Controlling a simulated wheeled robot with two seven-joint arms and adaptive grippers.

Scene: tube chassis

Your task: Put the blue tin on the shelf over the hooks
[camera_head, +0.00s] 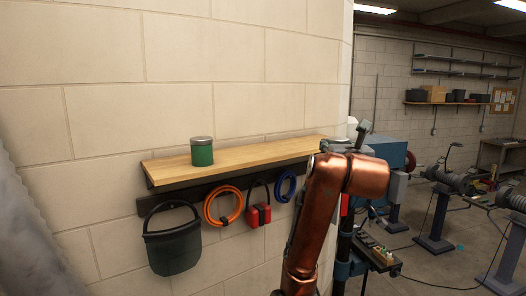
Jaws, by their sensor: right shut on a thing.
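My right gripper (362,135) shows at the right end of the wall shelf, partly hidden behind my copper-coloured arm. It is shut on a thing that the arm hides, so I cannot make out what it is. I see no tin that is clearly blue. The wooden shelf (250,155) is fixed to the pale block wall. Under it a dark hook rail (180,197) carries hanging things. My left gripper is not in view.
A green tin (202,152) with a grey lid stands upright on the shelf, left of its middle. From the rail hang a dark bucket (173,248), an orange coil (207,211), a red object (259,215) and a blue coil (280,187). The shelf right of the green tin is clear.

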